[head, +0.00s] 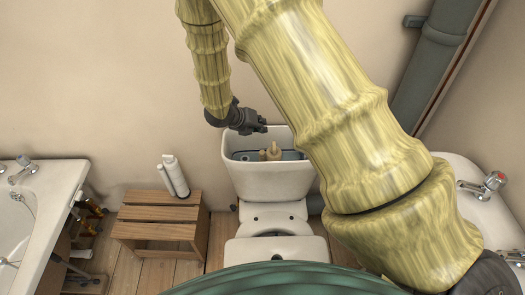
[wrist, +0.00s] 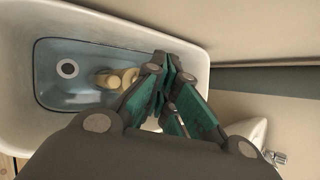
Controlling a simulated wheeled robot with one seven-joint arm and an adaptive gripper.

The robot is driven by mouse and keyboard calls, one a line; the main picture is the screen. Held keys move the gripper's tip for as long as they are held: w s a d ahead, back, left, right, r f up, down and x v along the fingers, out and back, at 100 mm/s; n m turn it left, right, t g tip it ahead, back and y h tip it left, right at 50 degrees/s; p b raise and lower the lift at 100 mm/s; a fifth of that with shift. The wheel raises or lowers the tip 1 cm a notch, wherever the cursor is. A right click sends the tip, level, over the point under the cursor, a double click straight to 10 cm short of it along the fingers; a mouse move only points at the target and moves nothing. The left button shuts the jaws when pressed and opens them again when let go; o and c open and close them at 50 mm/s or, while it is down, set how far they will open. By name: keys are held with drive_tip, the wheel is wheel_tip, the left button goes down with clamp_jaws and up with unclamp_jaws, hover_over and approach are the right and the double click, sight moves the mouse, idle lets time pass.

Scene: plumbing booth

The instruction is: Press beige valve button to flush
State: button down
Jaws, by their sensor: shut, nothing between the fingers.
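The toilet cistern (head: 266,180) stands open against the back wall, and its inside shows bluish in the head view. The beige valve (head: 272,151) rises inside it near the middle. In the wrist view the open cistern (wrist: 22,75) fills the left side, and the beige valve (wrist: 108,80) lies just left of the fingers. My gripper (head: 262,125) is above the back rim of the cistern in the head view. In the wrist view my gripper (wrist: 172,85) has its greenish fingers shut and empty, partly covering the valve's right side. I cannot tell if they touch it.
A wooden step stool (head: 158,222) with white bottles (head: 174,175) on it stands left of the toilet. A bathtub (head: 35,210) is at the far left. A washbasin (head: 470,195) is at the right, near a grey pipe (head: 430,60).

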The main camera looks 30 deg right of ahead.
drive_tip(key=f, duration=0.1)
drive_tip(key=b, duration=0.5)
hover_over(262, 153)
drive_tip(key=w, duration=0.1)
wheel_tip(262, 153, down, 6)
drive_tip(key=shift+w+r, duration=0.1)
drive_tip(key=shift+w, duration=0.05)
drive_tip(key=shift+f+b, duration=0.6)
drive_tip(key=shift+f, duration=0.65)
drive_tip(key=shift+f, duration=0.25)
drive_tip(key=shift+f, duration=0.2)
drive_tip(key=shift+f+b, duration=0.35)
drive_tip(key=shift+f, duration=0.2)
idle(1.1)
drive_tip(key=shift+r, duration=0.1)
drive_tip(key=shift+r+p, duration=0.8)
drive_tip(key=shift+r, duration=0.1)
